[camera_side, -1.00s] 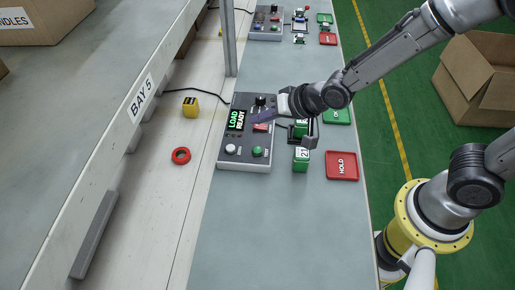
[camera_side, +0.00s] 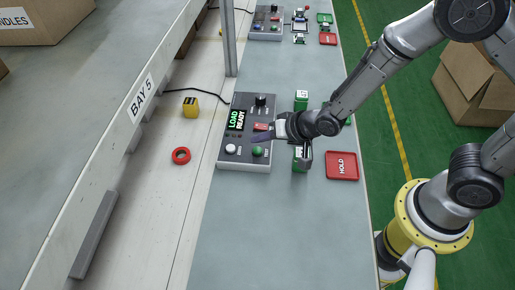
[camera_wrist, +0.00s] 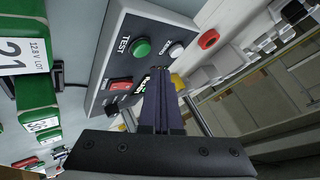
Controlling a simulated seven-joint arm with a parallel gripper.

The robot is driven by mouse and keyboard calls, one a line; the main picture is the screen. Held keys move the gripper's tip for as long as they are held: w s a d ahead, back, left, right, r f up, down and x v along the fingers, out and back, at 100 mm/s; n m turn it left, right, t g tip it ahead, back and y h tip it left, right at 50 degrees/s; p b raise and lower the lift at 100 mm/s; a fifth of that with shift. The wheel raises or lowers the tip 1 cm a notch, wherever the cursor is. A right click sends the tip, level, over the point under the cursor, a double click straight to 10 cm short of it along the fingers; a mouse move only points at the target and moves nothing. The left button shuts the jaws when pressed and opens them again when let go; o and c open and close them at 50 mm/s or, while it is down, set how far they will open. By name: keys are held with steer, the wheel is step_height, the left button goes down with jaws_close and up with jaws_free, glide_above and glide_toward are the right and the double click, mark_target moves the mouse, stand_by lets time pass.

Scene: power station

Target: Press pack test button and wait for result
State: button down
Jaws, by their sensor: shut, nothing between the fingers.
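The grey tester box (camera_side: 247,164) stands on the bench, with a display (camera_side: 236,120) reading LOAD READY. Its green button (camera_side: 257,152) is at the lower right of the panel and shows in the wrist view (camera_wrist: 141,47) beside the label TEST. My gripper (camera_side: 258,139) is shut and empty, with dark fingers over the panel just above the green button in the picture. In the wrist view the fingertips (camera_wrist: 160,72) appear apart from the button. A green battery pack (camera_side: 300,158), partly hidden by my gripper, stands right of the box. It may be the pack marked 21 (camera_wrist: 14,50).
A white button (camera_side: 231,149) sits left of the green one, and a red switch (camera_side: 261,127) above. A red HOLD tray (camera_side: 342,166) lies to the right. A yellow block (camera_side: 190,107) and red ring (camera_side: 181,155) lie left. The near bench is clear.

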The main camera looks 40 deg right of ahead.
mark_target(261, 154)
steer(key=shift+f, duration=0.75)
steer(key=shift+f, duration=0.1)
stand_by(1.5)
steer(key=shift+f, duration=0.3)
steer(key=shift+f, duration=0.45)
stand_by(0.8)
steer(key=shift+r, duration=0.85)
step_height(261, 154, up, 5)
stand_by(0.6)
